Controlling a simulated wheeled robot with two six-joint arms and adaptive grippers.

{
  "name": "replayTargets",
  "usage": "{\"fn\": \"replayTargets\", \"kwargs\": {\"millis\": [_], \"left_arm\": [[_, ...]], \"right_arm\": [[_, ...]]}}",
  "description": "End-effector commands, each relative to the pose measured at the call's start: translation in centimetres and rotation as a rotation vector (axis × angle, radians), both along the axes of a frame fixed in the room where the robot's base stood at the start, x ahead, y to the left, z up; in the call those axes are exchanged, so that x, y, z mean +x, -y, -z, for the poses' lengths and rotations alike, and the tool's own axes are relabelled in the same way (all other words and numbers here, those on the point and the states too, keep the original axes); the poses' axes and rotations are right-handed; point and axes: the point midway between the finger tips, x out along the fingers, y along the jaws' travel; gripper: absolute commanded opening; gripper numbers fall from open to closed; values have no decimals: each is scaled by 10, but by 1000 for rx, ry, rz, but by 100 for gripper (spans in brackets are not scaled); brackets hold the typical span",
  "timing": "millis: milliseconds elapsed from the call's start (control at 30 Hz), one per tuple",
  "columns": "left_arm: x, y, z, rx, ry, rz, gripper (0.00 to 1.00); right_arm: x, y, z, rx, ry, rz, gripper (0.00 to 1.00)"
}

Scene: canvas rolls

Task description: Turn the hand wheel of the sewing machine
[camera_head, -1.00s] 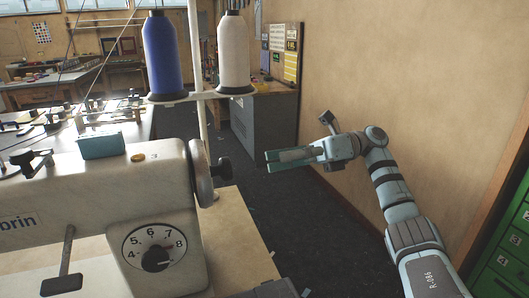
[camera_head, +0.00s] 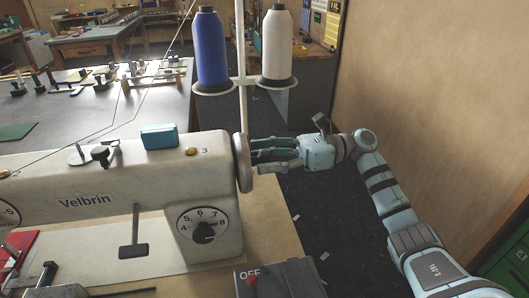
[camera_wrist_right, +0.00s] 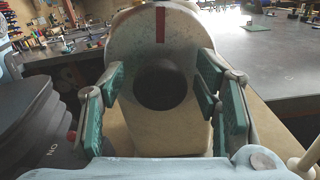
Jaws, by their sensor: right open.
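The white sewing machine (camera_head: 112,190), marked Velbrin, stands on the table. Its pale hand wheel (camera_head: 242,163) is on the right end, seen nearly edge-on. My right gripper (camera_head: 262,155) is open at the wheel's outer face. In the right wrist view the wheel (camera_wrist_right: 125,45) faces me, with a red mark at its top. Its dark round knob (camera_wrist_right: 160,86) lies between the spread green fingers. I cannot tell whether the fingers touch it.
Blue (camera_head: 211,50) and white (camera_head: 277,45) thread cones stand behind the wheel, on a stand with a pale pole. A wall (camera_head: 440,90) bounds the right side.

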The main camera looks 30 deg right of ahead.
Motion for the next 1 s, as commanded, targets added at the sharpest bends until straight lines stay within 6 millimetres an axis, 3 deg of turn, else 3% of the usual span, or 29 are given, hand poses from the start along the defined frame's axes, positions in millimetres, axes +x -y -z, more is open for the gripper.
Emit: {"fn": "replayTargets", "kwargs": {"millis": [300, 600, 733, 900, 1000], "left_arm": [[0, 0, 0, 0, 0, 0, 40], [0, 0, 0, 0, 0, 0, 40], [0, 0, 0, 0, 0, 0, 40], [0, 0, -4, 1, 0, 0, 40], [0, 0, -5, 1, 0, 0, 40]], "right_arm": [[1, -4, 1, 0, -1, 0, 55], [1, -3, 0, 0, -1, 0, 9], [1, -3, 1, 16, -63, 0, 9], [2, -3, 0, 82, -316, 1, 9], [3, -3, 0, 98, -378, 1, 9]]}}
